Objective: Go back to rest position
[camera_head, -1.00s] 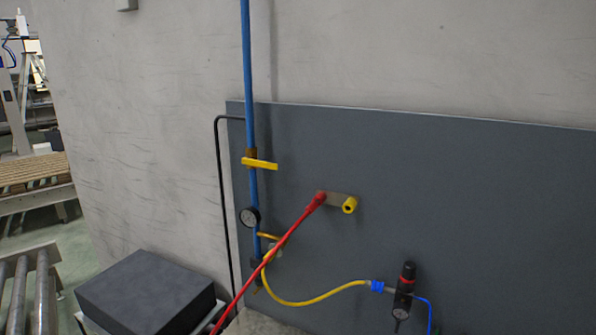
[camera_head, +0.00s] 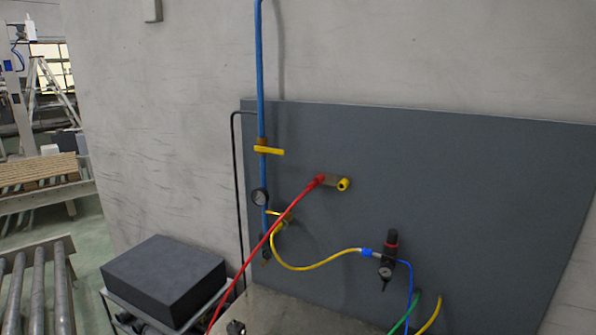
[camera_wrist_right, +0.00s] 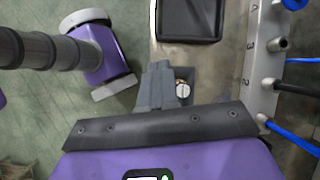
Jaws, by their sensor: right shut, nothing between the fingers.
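My right gripper (camera_wrist_right: 160,70) shows in the right wrist view with its grey fingers together and nothing held between them. It is over the edge of a grey-brown bench surface (camera_wrist_right: 212,62), beside the green floor. A small round metal-and-brass fitting (camera_wrist_right: 183,90) lies just right of the fingers, partly hidden. My left gripper is in neither view, and no arm shows in the head view.
A black tray (camera_wrist_right: 188,22) lies beyond the right gripper. A numbered manifold (camera_wrist_right: 262,60) with blue hoses stands to its right. In the head view, a grey wall panel (camera_head: 450,190) carries a red hose (camera_head: 255,245), a yellow hose (camera_head: 318,262) and a regulator (camera_head: 389,257).

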